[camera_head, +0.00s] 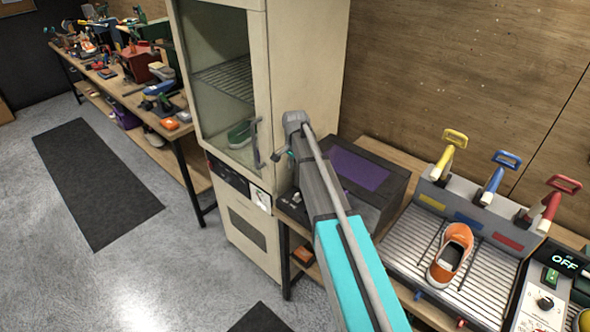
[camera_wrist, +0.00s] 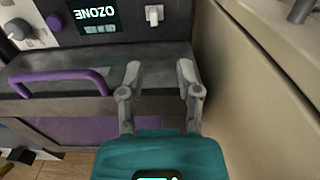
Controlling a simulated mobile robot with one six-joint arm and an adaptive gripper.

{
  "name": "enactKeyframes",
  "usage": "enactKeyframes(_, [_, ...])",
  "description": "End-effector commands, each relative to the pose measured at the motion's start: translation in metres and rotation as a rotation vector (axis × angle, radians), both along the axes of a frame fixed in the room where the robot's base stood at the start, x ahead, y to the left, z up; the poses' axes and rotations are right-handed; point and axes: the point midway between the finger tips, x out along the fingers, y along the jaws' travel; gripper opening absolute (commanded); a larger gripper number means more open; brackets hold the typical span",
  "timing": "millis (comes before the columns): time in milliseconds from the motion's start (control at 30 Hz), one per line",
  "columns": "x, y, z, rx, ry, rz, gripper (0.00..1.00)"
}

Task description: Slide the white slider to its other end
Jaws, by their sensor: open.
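The white slider (camera_wrist: 154,15) is a small white block at the top of the wrist view, on a dark panel beside the lit display (camera_wrist: 93,16), whose OZONE text appears upside down. My gripper (camera_wrist: 159,75) is open and empty. Its two grey fingers point toward the panel, apart from the slider, with the slider slightly left of the middle of the gap between them. In the head view my arm reaches toward the dark box with a purple top (camera_head: 357,168); the slider is not discernible there.
A purple handle (camera_wrist: 60,80) and a knob (camera_wrist: 17,28) lie left of my gripper in the wrist view. The beige cabinet (camera_head: 305,65) stands close beside the box. A rack with an orange shoe (camera_head: 450,255) is at the right.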

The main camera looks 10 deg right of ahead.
Motion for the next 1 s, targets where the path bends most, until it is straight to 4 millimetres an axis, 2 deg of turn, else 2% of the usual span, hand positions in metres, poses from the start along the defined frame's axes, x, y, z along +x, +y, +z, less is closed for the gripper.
enactKeyframes(33, [0.000,0.000,0.000,0.001,-0.001,0.004,0.27])
enactKeyframes(167, [0.000,0.000,-0.002,0.006,-0.008,0.043,0.03])
enactKeyframes(200, [0.000,0.000,-0.003,0.009,-0.012,0.066,0.00])
enactKeyframes(467, [0.002,0.002,-0.011,0.036,-0.062,0.328,0.00])
enactKeyframes(1000, [0.007,0.005,-0.028,0.030,-0.241,1.063,0.00])
